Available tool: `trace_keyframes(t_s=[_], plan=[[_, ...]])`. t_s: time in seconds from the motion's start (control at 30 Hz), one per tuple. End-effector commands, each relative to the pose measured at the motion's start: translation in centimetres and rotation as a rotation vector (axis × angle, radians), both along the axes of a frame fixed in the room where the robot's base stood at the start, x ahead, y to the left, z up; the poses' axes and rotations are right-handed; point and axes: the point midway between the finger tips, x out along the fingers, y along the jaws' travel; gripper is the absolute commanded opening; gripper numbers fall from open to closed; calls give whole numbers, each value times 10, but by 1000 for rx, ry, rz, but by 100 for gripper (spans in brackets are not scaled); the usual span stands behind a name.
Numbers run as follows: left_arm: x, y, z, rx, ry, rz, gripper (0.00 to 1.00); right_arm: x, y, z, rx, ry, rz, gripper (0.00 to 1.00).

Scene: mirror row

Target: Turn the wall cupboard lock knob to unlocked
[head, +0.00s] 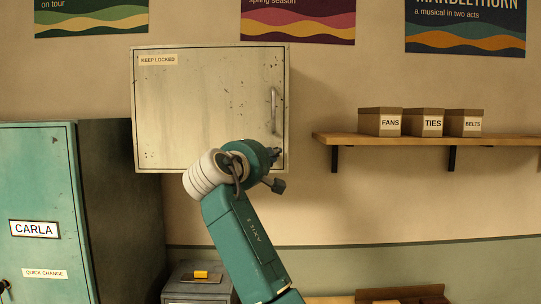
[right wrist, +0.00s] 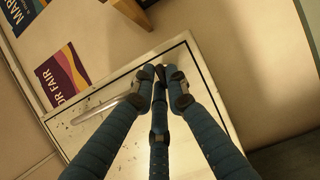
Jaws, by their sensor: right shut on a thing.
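The cream wall cupboard (head: 200,105) hangs on the wall in the head view, its door shut, with a "KEEP LOCKED" label (head: 158,60). Its upright bar handle (head: 274,110) is at the door's right side. My right gripper (head: 276,162) is at the cupboard's lower right corner, below the handle. In the right wrist view, the three blue fingers of the right gripper (right wrist: 162,80) close together on the lock knob at the door, beside the metal handle (right wrist: 115,108). The fingertips hide most of the knob, so its turn angle cannot be told. My left gripper is not in view.
A teal locker (head: 35,190) labelled CARLA stands at the left. A wooden shelf (head: 430,140) with boxes marked FANS, TIES and BELTS is on the wall at the right. A grey box (head: 197,285) with a yellow item is below the cupboard. Posters hang above.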

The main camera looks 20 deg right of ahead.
Motion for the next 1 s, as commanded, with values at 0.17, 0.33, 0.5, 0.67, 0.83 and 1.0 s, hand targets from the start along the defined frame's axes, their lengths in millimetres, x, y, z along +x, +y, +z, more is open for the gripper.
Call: trace_keyframes(t_s=[0.17, 0.33, 0.5, 0.67, 0.83, 1.0], plan=[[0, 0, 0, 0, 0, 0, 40, 0, 0, -1, 3, 1, 0, 0], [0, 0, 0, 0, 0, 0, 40, 0, 0, -1, 3, 1, 0, 21], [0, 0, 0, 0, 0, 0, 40, 0, 0, -1, 2, 1, 0, 32], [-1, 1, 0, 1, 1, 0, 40, 0, 0, -1, 1, 0, 0, 32], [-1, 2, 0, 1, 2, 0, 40, -9, 8, -1, 2, 0, 2, 32], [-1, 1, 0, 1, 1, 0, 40, -34, 29, 0, 2, -2, 4, 32]])
